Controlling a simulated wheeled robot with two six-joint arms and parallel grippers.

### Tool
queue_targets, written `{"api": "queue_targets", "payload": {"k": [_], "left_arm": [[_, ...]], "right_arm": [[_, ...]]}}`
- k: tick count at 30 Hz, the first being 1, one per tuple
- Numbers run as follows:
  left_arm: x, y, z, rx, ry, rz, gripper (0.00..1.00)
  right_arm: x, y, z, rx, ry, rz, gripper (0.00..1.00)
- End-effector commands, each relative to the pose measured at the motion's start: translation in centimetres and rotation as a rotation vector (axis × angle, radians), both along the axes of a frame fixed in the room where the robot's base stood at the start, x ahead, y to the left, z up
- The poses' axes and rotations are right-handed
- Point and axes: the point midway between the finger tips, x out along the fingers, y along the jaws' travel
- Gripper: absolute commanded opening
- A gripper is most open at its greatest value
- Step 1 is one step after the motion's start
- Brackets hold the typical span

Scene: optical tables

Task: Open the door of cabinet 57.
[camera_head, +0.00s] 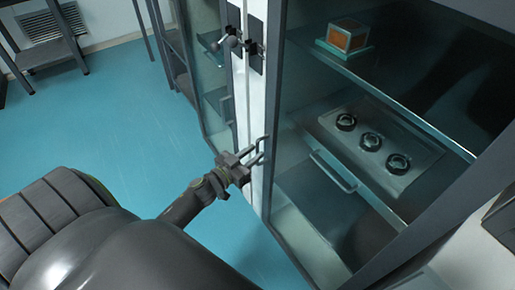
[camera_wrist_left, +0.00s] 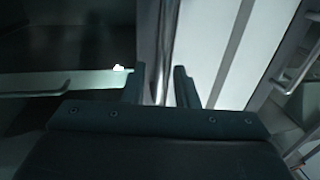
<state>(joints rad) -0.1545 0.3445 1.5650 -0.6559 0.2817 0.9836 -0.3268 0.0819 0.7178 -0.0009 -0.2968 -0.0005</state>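A tall grey-framed cabinet with a glass door (camera_head: 273,110) stands at the right in the head view. No number is readable on it. My left gripper (camera_head: 258,151) is at the lower front edge of this cabinet, beside the white strip between two cabinets. In the left wrist view, a shiny upright bar (camera_wrist_left: 165,40), apparently a door handle, passes between the two dark fingers of my left gripper (camera_wrist_left: 160,88). The fingers stand apart with gaps at the bar; contact cannot be made out. My right gripper is not in view.
Behind the glass are an orange box (camera_head: 346,36) on a shelf, several dark round parts (camera_head: 370,141) and a drawer-like handle (camera_head: 333,172). A lever and black lock plates (camera_head: 257,57) sit higher up. A second glass-fronted cabinet (camera_head: 208,90) stands left. Blue floor (camera_head: 120,120) is clear.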

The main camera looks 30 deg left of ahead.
Motion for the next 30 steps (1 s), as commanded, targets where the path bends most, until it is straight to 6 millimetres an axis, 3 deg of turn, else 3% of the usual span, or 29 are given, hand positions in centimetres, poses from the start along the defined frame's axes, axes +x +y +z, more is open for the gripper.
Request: {"api": "queue_targets", "payload": {"k": [6,16,23,30], "left_arm": [[2.0,-0.4,-0.1,-0.001,0.0,0.0,0.27],[2.4,-0.5,0.0,0.0,0.0,0.0,0.27],[2.4,-0.5,0.0,0.0,0.0,0.0,0.0],[2.3,-0.5,0.0,0.0,0.0,0.0,0.0]], "right_arm": [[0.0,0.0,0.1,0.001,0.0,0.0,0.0],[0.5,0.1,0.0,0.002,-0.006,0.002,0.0],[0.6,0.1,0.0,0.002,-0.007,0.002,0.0],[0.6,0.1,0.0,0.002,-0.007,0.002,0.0]]}}
